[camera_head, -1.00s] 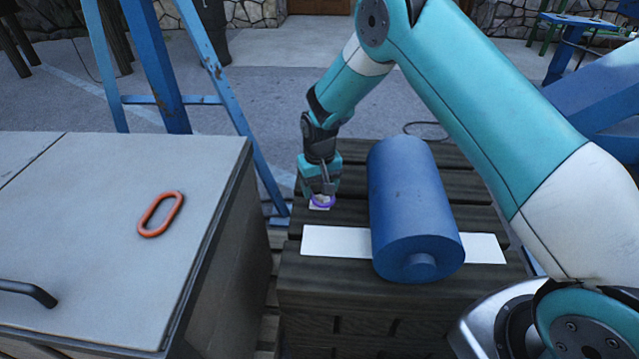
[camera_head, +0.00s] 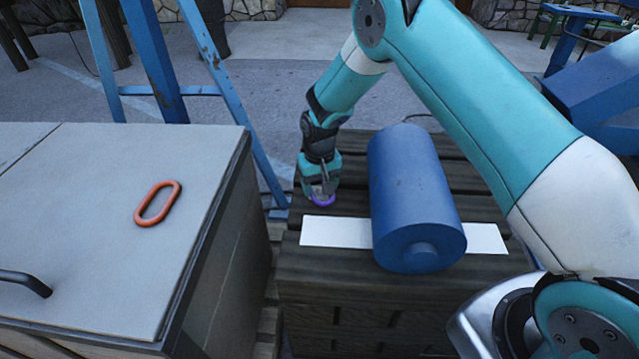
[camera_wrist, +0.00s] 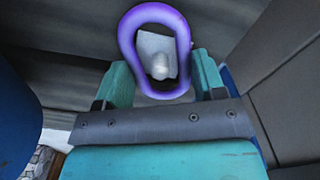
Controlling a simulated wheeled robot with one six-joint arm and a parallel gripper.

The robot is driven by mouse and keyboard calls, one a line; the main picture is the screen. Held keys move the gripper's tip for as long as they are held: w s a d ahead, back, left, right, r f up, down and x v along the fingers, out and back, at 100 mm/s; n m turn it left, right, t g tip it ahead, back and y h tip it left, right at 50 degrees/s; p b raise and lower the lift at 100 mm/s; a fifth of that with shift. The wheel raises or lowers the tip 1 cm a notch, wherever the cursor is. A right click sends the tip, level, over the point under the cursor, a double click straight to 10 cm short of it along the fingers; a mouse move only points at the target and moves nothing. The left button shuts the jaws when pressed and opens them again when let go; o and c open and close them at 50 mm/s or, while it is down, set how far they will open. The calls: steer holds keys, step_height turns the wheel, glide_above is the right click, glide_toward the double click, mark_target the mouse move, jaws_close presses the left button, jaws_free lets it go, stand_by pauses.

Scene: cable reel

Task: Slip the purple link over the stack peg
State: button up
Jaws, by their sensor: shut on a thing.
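The purple link (camera_wrist: 184,45) is an oblong ring held between the fingers of my gripper (camera_wrist: 162,82). In the wrist view, a pale peg (camera_wrist: 158,70) with a rounded tip, on a light base, shows through the link's opening. I cannot tell whether the link is around the peg or still above it. In the head view, my gripper (camera_head: 321,191) points down over the dark slatted crate, left of the blue cylinder. The purple link (camera_head: 323,202) shows only as a thin arc at the fingertips there, and the peg is mostly hidden.
A large blue cylinder (camera_head: 415,195) lies across a white strip (camera_head: 335,232) on the slatted crate (camera_head: 360,290), close to my gripper's right. An orange-red link (camera_head: 157,203) lies on the grey cabinet top (camera_head: 80,240) at left.

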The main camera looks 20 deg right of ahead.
steer(key=shift+f, duration=0.3)
steer(key=o, duration=1.2)
steer(key=shift+c, duration=0.2)
step_height(320, 180, up, 18)
steer(key=f+p, duration=0.1)
steer(key=p, duration=0.1)
steer(key=s+a+r+n+y, duration=0.2)
steer(key=s+a+r+n, duration=0.1)
steer(key=s+r, duration=1)
steer(key=s+a+r+n+y, duration=0.1)
steer(key=s+r+n+y, duration=0.2)
steer(key=s, duration=1.7)
step_height(320, 180, up, 16)
steer(key=p, duration=1.6)
steer(key=shift+a+n+h, duration=0.2)
steer(key=shift+n+h, duration=0.1)
steer(key=shift+h, duration=0.1)
